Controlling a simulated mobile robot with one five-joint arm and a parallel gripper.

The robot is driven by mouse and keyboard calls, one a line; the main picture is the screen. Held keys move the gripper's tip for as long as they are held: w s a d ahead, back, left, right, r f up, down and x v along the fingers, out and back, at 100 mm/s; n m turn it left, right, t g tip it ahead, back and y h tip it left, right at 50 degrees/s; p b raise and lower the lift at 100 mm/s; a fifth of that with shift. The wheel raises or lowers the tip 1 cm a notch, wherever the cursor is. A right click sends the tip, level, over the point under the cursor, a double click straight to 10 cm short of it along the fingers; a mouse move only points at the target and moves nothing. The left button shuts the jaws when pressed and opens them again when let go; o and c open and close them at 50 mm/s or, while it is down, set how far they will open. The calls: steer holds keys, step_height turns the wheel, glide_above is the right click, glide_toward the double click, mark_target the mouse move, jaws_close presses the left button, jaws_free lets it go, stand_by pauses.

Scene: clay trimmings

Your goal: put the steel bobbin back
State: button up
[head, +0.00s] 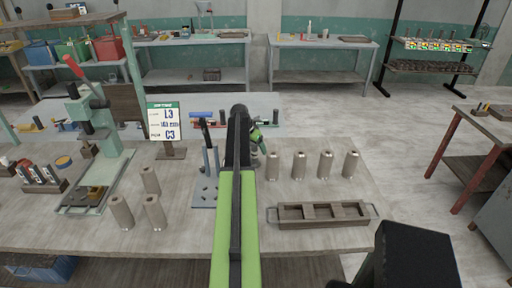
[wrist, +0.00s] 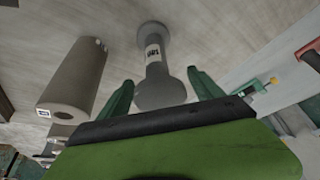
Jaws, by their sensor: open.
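In the wrist view the steel bobbin (wrist: 156,70) is a grey spool with a narrow waist, wide ends and a white label. It lies between the spread green fingers of my gripper (wrist: 161,82), with a gap to each finger, so the gripper is open. In the head view my gripper (head: 261,142) is over the middle of the workbench (head: 400,222), at the left end of a row of cylinders. My arm hides most of what is there, so I cannot clearly make out the bobbin in that view.
A tan cylinder (wrist: 78,80) stands left of the bobbin in the wrist view. Several cylinders (head: 325,165) stand right of my gripper. A brown tray (head: 321,221) with handles lies in front. A lever tool (head: 207,172), sign (head: 163,121) and green press (head: 100,150) stand left.

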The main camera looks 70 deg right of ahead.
steer(key=p+v, duration=1)
steer(key=v, duration=0.2)
steer(key=shift+p, duration=0.3)
steer(key=shift+w, duration=0.1)
